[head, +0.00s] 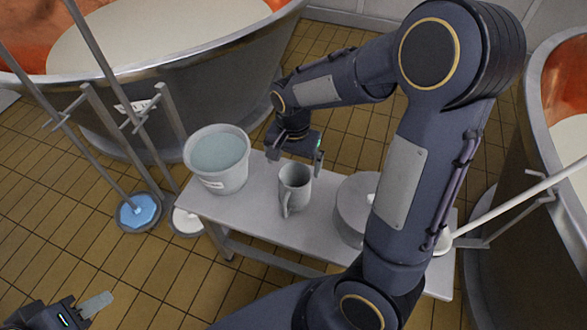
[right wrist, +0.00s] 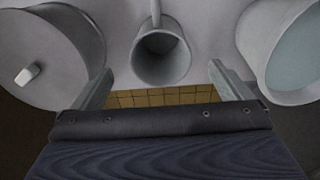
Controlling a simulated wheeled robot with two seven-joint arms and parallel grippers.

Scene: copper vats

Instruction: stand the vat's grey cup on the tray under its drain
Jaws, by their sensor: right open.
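The grey cup (head: 294,186) stands upright on a light grey bench (head: 255,222), its handle facing the front. My right gripper (head: 296,160) is open just behind the cup. In the right wrist view the cup (right wrist: 162,58) lies beyond and between the two spread fingers (right wrist: 163,84), with no finger visibly closed on it. My left gripper (head: 92,306) shows only partly at the lower left, away from the bench; I cannot tell its opening. Copper vats stand at the back left (head: 190,88) and at the right (head: 530,200). I cannot make out a drain or its tray.
A white bucket of pale liquid (head: 216,165) stands left of the cup; a lidded grey pot (head: 350,208) stands right, partly behind my arm. Long poles with blue (head: 138,211) and white (head: 187,222) heads stand left of the bench. Tiled floor is clear at front left.

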